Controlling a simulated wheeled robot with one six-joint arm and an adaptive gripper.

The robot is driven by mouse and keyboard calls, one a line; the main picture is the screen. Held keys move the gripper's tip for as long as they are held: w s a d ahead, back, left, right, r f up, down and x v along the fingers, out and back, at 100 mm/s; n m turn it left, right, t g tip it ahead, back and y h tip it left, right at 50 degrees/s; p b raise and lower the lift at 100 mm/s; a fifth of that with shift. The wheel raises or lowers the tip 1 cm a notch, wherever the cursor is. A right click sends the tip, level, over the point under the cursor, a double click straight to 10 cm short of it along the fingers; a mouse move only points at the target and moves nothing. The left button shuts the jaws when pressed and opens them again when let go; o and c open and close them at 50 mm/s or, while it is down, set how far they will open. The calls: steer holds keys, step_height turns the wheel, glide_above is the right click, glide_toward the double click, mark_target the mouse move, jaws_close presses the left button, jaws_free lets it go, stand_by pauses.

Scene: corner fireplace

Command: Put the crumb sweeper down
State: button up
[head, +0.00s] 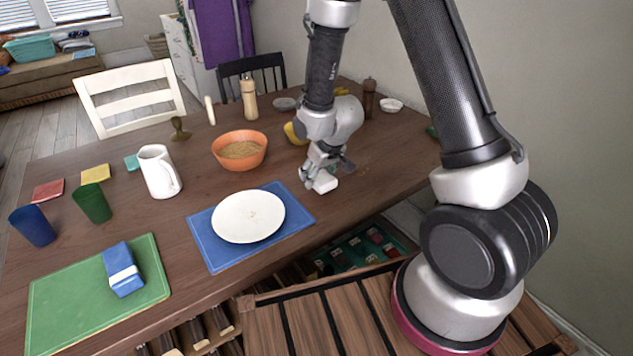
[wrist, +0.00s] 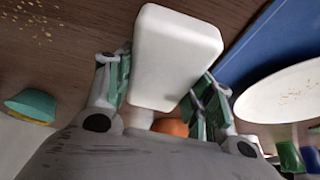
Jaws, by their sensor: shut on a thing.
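The crumb sweeper (head: 325,184) is a small white block with rounded edges. It also fills the upper middle of the wrist view (wrist: 172,55). My gripper (head: 325,168) is shut on it, with one green-padded finger on each side. The sweeper is low over the brown table (head: 375,185), just right of the blue placemat (head: 300,228). I cannot tell whether it touches the table top. Loose crumbs (wrist: 35,18) lie on the table near it.
A white plate (head: 248,216) with crumbs sits on the blue placemat. An orange bowl (head: 239,150), a white pitcher (head: 159,171) and a wooden mill (head: 249,98) stand to the left. A dark mill (head: 369,98) stands behind. The table right of my gripper is mostly clear.

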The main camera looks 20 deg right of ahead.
steer(key=shift+f, duration=1.4)
steer(key=o, duration=1.1)
steer(key=shift+f, duration=0.1)
